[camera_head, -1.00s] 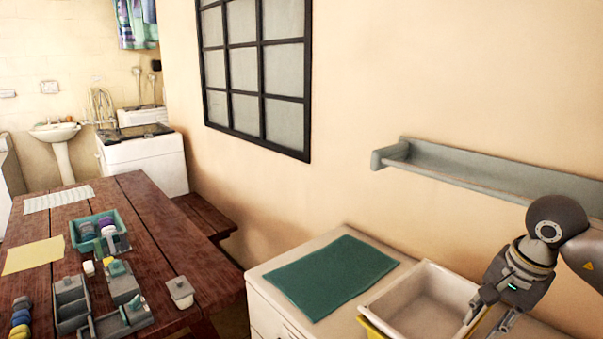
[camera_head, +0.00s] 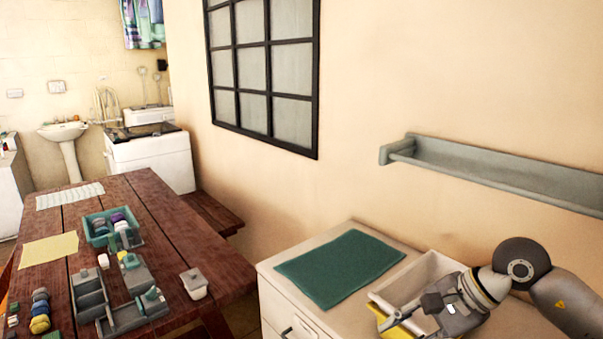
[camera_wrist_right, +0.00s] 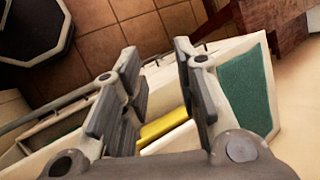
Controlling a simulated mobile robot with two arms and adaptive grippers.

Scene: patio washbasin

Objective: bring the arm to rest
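My right arm comes in from the right in the head view. Its gripper (camera_head: 388,320) is over the front edge of the white basin (camera_head: 432,262) and points down and left, hiding part of the basin. In the right wrist view the two fingers of this gripper (camera_wrist_right: 155,62) stand apart with nothing held between them. A yellow item (camera_wrist_right: 163,126) shows beyond and below the fingers; it also shows at the basin's front in the head view (camera_head: 377,309). My left gripper is not in view.
A green mat (camera_head: 340,268) lies on the white counter left of the basin. A grey wall shelf (camera_head: 490,170) is above. A wooden table (camera_head: 165,225) on the left holds a teal tray (camera_head: 98,240), grey boxes and a small lidded container (camera_head: 195,283).

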